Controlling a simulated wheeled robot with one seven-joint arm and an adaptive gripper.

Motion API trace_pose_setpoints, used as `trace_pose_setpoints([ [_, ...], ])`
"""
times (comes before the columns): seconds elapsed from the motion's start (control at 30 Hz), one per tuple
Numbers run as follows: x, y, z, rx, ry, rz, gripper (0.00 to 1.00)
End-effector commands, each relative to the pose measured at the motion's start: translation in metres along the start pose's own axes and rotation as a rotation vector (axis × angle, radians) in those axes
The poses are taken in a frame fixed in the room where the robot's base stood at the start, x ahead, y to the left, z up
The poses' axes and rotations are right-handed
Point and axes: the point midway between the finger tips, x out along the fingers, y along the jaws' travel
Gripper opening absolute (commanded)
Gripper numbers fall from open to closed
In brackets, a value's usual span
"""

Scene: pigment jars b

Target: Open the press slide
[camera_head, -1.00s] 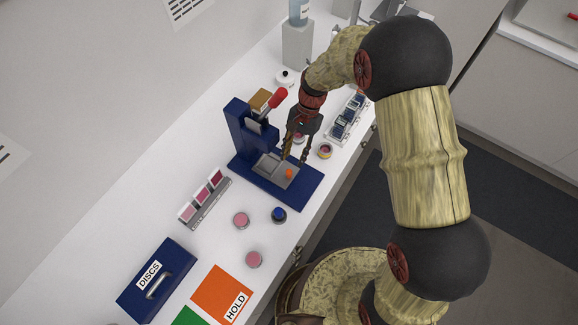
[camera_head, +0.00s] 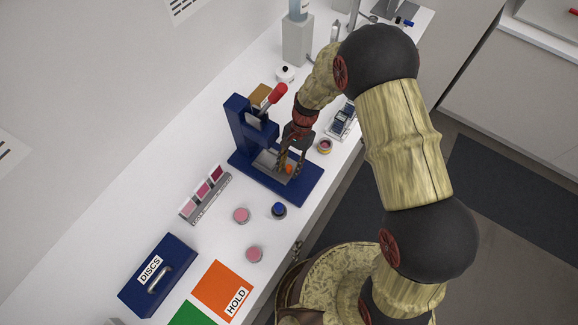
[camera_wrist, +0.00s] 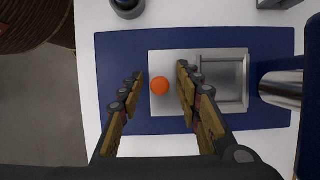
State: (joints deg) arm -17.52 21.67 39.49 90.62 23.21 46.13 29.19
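The blue press (camera_head: 240,125) stands on the white counter, with a red-knobbed lever (camera_head: 278,93) at its top. On its blue base (camera_wrist: 120,55) is the pale slide plate (camera_wrist: 170,62) with a grey square recess (camera_wrist: 222,80) and an orange round knob (camera_wrist: 159,86). The knob also shows in the head view (camera_head: 289,169). My gripper (camera_wrist: 160,80) is over the slide with its fingers apart, one on each side of the orange knob. A gap shows between the knob and each finger, wider on the right. The steel ram (camera_wrist: 281,89) is right of the recess in the wrist view.
Pink jars (camera_head: 241,215) and a blue-lidded jar (camera_head: 279,209) stand near the press base. A swatch rack (camera_head: 205,195), the DISCS box (camera_head: 158,276) and the orange HOLD mat (camera_head: 222,290) lie nearer.

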Motion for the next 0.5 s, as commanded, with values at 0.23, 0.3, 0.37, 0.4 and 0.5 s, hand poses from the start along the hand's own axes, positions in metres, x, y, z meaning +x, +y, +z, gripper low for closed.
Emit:
trace_pose_setpoints([
  [0.23, -0.0002, 0.0000, 0.0001, 0.000, 0.000, 0.000, 0.19],
  [0.3, -0.0003, 0.0000, 0.0001, 0.000, 0.000, 0.000, 0.15],
  [0.37, -0.0003, 0.0000, 0.0001, 0.000, 0.000, 0.000, 0.12],
  [0.4, -0.0003, 0.0000, 0.0001, 0.000, 0.000, 0.000, 0.10],
  [0.5, -0.0003, 0.0000, 0.0001, 0.000, 0.000, 0.000, 0.04],
])
